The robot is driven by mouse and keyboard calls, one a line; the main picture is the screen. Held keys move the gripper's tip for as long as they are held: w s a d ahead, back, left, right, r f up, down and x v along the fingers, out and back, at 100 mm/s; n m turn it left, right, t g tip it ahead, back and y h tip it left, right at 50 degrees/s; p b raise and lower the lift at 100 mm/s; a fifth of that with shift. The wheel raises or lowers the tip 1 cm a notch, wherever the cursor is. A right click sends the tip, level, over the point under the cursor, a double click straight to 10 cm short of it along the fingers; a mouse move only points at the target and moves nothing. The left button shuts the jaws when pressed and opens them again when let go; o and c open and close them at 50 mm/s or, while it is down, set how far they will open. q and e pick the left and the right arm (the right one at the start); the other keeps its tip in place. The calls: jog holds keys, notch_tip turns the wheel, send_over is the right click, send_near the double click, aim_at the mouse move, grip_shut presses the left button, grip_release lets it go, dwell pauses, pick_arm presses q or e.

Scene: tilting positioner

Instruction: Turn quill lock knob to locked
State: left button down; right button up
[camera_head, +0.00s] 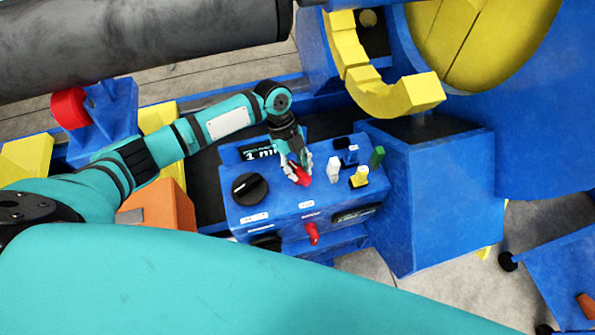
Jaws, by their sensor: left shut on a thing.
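A blue control panel (280,211) stands at the middle of the view. My left gripper (297,168) comes down from above and is shut on a red knob (301,178) on the panel's top. The fingers cover part of this knob, so its pointing direction is hard to read. A black round knob (250,189) with a light mark sits to its left. The small labels are too small to read, so I cannot tell which knob is marked as the quill lock. My right gripper is not in view.
White (334,167), yellow (359,178) and green (377,156) controls stand close to the right of the gripper. A red handle (312,234) sticks out in front. A blue machine block (425,200) with a yellow curved part (390,98) rises at right.

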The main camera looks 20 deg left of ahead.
pick_arm(q)
jog(key=m+g+y+b, duration=0.1)
jog(key=m+b, duration=0.1)
jog(key=m, duration=0.1)
jog(key=shift+f+m, duration=0.1)
jog(key=shift+m, duration=0.2)
jog(key=shift+w+m+b, duration=0.1)
jog(key=shift+m+b, duration=0.2)
jog(key=shift+m, duration=0.3)
jog(key=shift+y, duration=0.3)
jog(key=c, duration=1.2)
grip_release()
jog(key=shift+o, duration=0.2)
jog(key=shift+r, duration=0.25)
jog(key=v, duration=1.1)
jog(key=shift+w+r, duration=0.25)
jog(key=shift+w, duration=0.05)
